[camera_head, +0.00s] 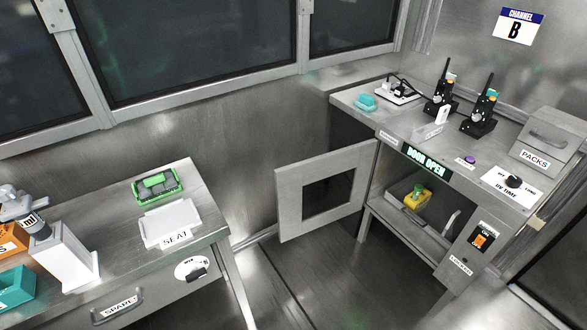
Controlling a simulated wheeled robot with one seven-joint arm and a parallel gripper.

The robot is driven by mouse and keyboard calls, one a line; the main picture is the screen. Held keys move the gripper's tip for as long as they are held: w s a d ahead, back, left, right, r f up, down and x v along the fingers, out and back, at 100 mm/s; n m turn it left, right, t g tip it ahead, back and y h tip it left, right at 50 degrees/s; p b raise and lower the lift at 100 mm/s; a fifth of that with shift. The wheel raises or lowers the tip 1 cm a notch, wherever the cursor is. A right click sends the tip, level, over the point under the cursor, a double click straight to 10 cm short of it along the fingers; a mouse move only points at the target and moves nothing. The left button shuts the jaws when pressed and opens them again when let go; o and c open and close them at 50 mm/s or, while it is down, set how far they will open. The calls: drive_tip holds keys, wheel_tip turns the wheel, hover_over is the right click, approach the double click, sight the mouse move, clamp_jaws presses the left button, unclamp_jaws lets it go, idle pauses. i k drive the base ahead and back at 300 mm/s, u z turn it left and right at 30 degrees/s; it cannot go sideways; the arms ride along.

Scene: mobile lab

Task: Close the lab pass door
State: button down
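The pass door (290,208) is a grey metal panel with a square window opening. It stands wide open, swung out to the left from the front left edge of the right-hand cabinet. The cabinet's lit sign (426,161) reads "DOOR OPEN". The open compartment behind the door has a shelf (405,226) with a yellow and green item (417,197) on it. I cannot make out my gripper in this view.
A bench (207,217) at left holds a green rack (157,186), a white SEAT tray (187,219) and a white block (67,262). Radios (479,122) and a PACKS box (550,139) stand on the cabinet top. Floor (330,275) between bench and cabinet is clear.

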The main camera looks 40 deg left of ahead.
sight(311, 193)
drive_tip(key=u, duration=0.05)
drive_tip(key=k, duration=1.6)
drive_tip(key=u, duration=1.05)
drive_tip(key=i, duration=2.2)
drive_tip(key=z, duration=1.05)
